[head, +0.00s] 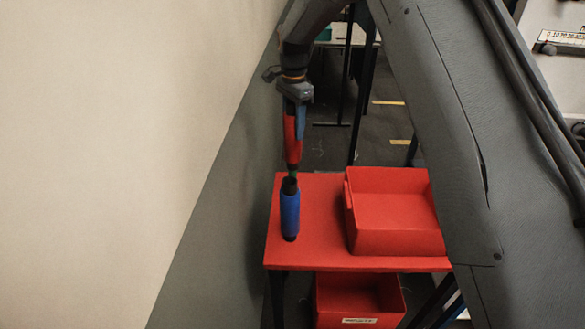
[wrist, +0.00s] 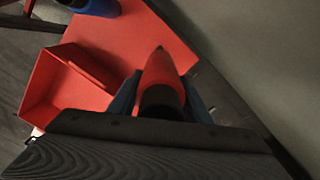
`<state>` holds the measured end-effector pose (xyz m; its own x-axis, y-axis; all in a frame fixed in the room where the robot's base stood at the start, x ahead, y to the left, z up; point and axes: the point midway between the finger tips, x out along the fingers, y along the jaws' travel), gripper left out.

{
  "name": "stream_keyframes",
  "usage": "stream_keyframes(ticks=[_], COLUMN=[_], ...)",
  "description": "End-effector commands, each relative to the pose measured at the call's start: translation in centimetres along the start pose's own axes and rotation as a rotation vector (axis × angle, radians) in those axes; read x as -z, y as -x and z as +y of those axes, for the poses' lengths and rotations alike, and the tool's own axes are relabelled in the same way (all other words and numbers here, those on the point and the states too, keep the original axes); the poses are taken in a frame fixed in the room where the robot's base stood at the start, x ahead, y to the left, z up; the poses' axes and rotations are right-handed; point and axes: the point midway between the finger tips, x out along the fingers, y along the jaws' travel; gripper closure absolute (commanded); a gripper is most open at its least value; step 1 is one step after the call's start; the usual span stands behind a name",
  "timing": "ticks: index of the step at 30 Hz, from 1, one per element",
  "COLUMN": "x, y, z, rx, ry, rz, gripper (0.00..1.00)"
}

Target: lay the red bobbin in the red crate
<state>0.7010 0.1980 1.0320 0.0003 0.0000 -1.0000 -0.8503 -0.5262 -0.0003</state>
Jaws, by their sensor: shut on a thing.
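The red bobbin (head: 292,143) hangs roughly upright, narrow end down, from my gripper (head: 298,112), which is shut on its upper part. In the wrist view, the red bobbin (wrist: 161,72) sits between the two fingers (wrist: 162,100), its dark end nearest the camera. The red crate (head: 400,242) stands on the red table to the right of the bobbin, and the part of its inside I can see is empty. The red crate also shows at the left in the wrist view (wrist: 45,85). The bobbin is outside the crate, above the table.
A blue bobbin (head: 290,212) stands upright on the red table (head: 322,220), left of the crate. Another red crate (head: 358,297) with a label is below the tabletop. A pale wall-like surface (head: 110,140) fills the left. My arm hides the area right of the crate.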

Motion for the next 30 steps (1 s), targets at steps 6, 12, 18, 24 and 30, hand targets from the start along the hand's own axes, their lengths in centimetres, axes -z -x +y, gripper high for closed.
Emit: stream_keyframes(ticks=[6, 12, 18, 24, 30], x=[0.0, 0.0, 0.0, 0.0, 0.0], y=[2.4, 4.4, 6.2, 6.6, 6.5], z=[0.0, 0.0, 0.0, 0.0, 0.0], rx=[0.001, 0.001, 0.002, 0.000, 0.000], ry=[0.000, 0.000, 0.000, 0.000, 0.000], rz=[0.000, 0.000, 0.000, 0.000, 0.000], gripper=[1.00, 1.00, 1.00, 1.00, 1.00])
